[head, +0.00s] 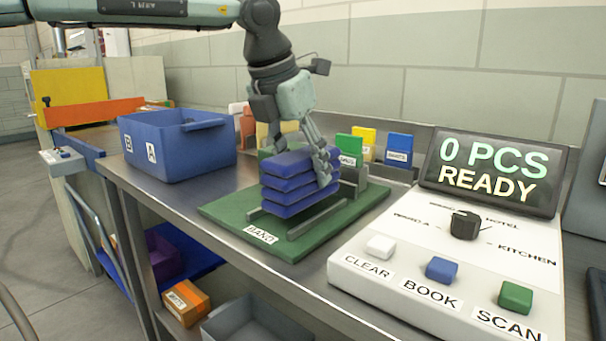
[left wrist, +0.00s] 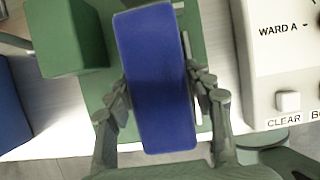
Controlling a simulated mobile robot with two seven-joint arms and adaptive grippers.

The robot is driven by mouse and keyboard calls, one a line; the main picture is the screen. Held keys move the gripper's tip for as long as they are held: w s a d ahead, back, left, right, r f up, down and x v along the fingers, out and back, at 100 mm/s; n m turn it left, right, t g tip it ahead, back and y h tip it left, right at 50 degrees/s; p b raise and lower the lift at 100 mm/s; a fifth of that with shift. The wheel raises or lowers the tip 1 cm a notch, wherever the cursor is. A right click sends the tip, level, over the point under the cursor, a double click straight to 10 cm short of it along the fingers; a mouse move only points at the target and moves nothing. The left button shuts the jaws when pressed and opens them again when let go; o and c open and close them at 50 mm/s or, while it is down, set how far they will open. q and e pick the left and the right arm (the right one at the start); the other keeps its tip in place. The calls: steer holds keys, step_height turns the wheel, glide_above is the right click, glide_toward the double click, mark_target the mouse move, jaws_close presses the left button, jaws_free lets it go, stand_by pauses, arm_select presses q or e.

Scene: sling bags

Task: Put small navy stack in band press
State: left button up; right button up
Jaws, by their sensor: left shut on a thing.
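The small navy stack (head: 290,184) is several folded blue pieces lying flat on one another. It is at the green band press (head: 215,209), between the low grey rails of its base, which carries a BAND label. My left gripper (head: 322,160) comes down from above and is shut on the stack. In the left wrist view the stack (left wrist: 155,80) sits between both fingers (left wrist: 163,100), with green press surface around it. I cannot tell whether the stack's underside touches the base. My right gripper is not in view.
A blue bin (head: 180,150) labelled A and B stands left of the press. A control console (head: 440,270) with a screen reading "0 PCS READY" is at the right. Small coloured label cards (head: 398,150) stand behind the press. A grey bin (head: 262,325) is below the bench.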

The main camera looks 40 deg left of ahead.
arm_select(q)
steer(key=shift+f, duration=0.8)
steer(key=shift+f, duration=0.1)
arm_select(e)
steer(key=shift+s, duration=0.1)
arm_select(q)
steer(key=shift+f, duration=0.1)
steer(key=o, duration=1.4)
steer(key=shift+c, duration=0.2)
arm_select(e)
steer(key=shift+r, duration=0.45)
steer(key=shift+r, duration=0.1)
